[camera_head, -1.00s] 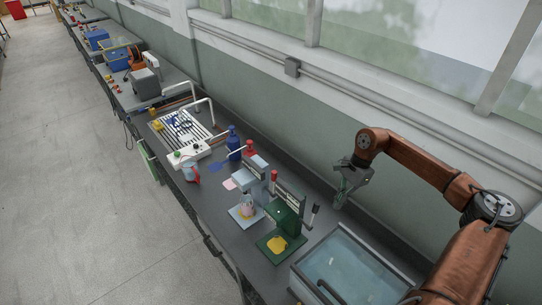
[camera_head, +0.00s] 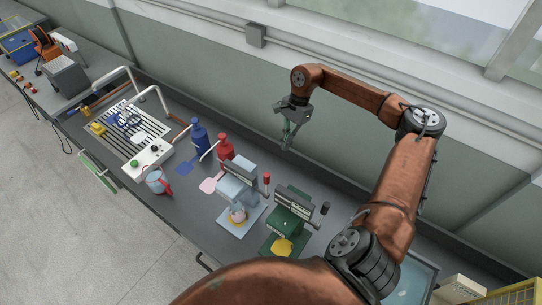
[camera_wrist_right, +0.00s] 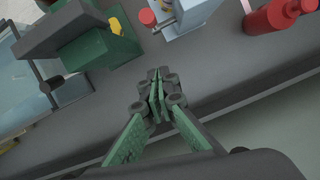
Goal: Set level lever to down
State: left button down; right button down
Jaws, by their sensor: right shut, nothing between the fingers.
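Two small bench machines stand side by side, each with a side lever. The pale blue-grey machine (camera_head: 236,186) has a lever with a red knob (camera_head: 266,179). The green machine (camera_head: 291,209) has a lever with a black knob (camera_head: 325,208). I cannot tell which of these is the level lever. My right gripper (camera_head: 288,146) is shut and empty, above the back of the bench behind the machines. In the right wrist view its closed fingers (camera_wrist_right: 156,80) point between the green machine (camera_wrist_right: 112,48) and the red knob (camera_wrist_right: 147,17), touching neither. My left gripper is out of view.
A blue bottle (camera_head: 199,137) and a red bottle (camera_head: 224,147) stand left of the machines. The wall rises close behind the bench. My right arm covers the bench's right part.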

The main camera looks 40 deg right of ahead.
aim_at(267, 184)
jog(key=s+a+f+p, duration=0.1)
jog(key=a+f+p, duration=0.4)
jog(key=f, duration=0.4)
jog(key=shift+a, duration=0.75)
jog(key=shift+s, duration=0.1)
